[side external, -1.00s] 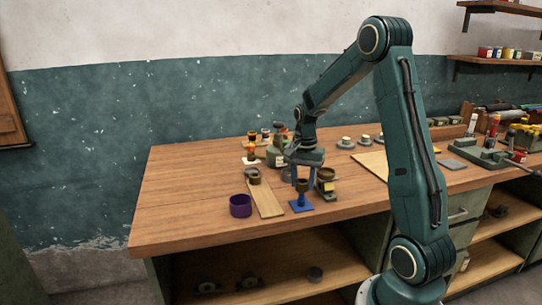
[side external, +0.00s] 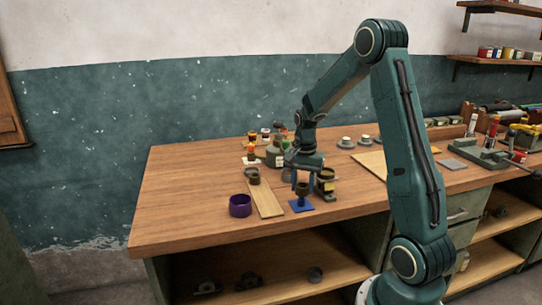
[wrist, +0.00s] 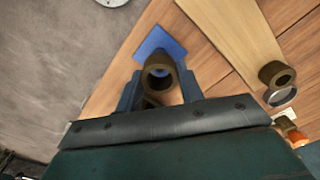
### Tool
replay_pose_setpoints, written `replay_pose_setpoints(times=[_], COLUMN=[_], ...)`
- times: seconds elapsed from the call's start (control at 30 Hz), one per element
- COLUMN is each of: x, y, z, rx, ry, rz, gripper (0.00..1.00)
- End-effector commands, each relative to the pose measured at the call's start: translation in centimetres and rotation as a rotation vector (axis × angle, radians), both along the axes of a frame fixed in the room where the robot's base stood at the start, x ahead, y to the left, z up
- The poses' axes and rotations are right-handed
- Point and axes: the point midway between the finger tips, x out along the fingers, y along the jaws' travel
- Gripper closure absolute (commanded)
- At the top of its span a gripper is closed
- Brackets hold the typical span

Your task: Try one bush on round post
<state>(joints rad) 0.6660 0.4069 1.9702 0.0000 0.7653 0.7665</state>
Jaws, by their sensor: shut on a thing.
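My gripper (side external: 301,182) points down and is shut on a brown bush (side external: 302,189), a short thick ring. In the wrist view, my gripper (wrist: 159,88) has one finger on each side of the bush (wrist: 158,78), whose hole faces the camera. The bush is at the blue post (side external: 302,201), which stands on a square blue base (side external: 301,207). The base also shows in the wrist view (wrist: 158,43). The bush hides the post's top, so I cannot tell how far it is around it.
A purple ring-shaped cup (side external: 240,206) stands left of a pale wooden board (side external: 266,200). Another brown bush (wrist: 277,74) lies by the board's far end. A dark stand (side external: 325,188) is close on the right. The front left bench top is clear.

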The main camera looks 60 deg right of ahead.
Motion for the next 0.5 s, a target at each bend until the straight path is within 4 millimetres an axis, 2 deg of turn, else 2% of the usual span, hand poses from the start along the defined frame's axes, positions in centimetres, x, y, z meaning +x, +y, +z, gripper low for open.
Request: replay_pose_setpoints(times=[0.5], x=[0.03], y=[-0.03], z=[-0.7], rx=[-0.001], ry=[-0.001], rz=[0.0], gripper=[0.9])
